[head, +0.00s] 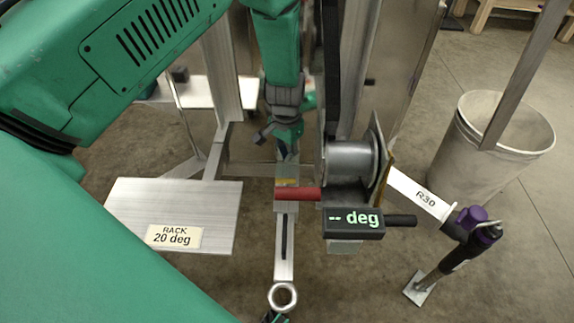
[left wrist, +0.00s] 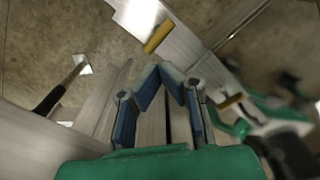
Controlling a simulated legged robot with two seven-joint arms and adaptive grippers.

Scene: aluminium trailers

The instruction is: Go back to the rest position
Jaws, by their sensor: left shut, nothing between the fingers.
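My left gripper (head: 287,154) hangs at the end of a green arm in the middle of the head view, fingers pointing down. It is close above a metal bar with a red handle (head: 298,194); whether it touches the bar is hard to tell. In the left wrist view the blue-padded fingers (left wrist: 161,70) are brought together with nothing held. My right gripper does not show in either view.
A plate labelled "RACK 20 deg" (head: 134,207) lies left of the gripper. A grey cylinder (head: 350,163) and a black readout showing "-- deg" (head: 353,225) are close on its right. An "R30" bar (head: 420,192) and a grey bin (head: 470,165) stand farther right.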

